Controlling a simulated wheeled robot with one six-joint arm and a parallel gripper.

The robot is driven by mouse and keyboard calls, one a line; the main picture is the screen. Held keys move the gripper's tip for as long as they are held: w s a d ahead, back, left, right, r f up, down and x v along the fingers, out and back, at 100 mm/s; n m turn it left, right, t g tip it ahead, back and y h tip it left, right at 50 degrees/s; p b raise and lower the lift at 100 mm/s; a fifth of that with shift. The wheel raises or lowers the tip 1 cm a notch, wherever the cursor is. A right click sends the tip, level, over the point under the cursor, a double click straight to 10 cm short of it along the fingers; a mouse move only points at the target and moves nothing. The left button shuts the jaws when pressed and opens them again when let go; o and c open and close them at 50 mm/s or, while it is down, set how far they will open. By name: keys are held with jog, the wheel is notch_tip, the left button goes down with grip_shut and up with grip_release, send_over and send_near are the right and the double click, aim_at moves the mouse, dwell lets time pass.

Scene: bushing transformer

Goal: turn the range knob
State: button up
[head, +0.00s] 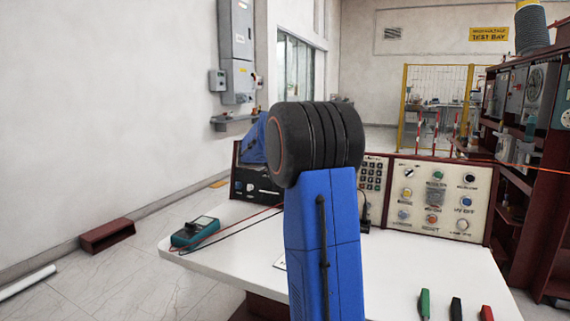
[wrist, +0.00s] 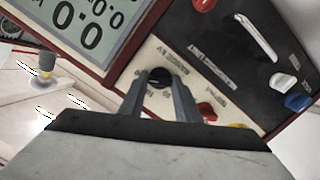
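A round black knob (wrist: 159,78), which looks like the range knob, sits on a cream strip of a panel in the wrist view. The fingers look open, and I cannot make out contact with the knob. In the head view my blue arm covers the middle of the bench, and neither my gripper nor this knob shows there.
Beside the knob are a large digit display (wrist: 85,22), a red button (wrist: 206,111), a silver handle (wrist: 257,37) and a blue knob (wrist: 298,102). The head view shows a cream control panel (head: 400,215), a teal meter (head: 195,231) with leads, and a white bench top (head: 225,260).

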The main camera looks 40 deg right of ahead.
jog(key=shift+n, duration=0.3)
jog(key=n, duration=0.7)
jog(key=n+h, duration=0.1)
jog(key=n, duration=0.7)
jog(key=n+h, duration=0.1)
jog(key=n, duration=0.7)
jog(key=shift+a+f+t, duration=0.1)
jog(key=shift+f+t, duration=0.25)
jog(key=shift+t, duration=0.05)
jog(key=shift+n, duration=0.3)
jog(key=o, duration=1)
jog(key=shift+o, duration=0.2)
jog(key=v, duration=1.7)
jog(key=shift+a+f, duration=0.25)
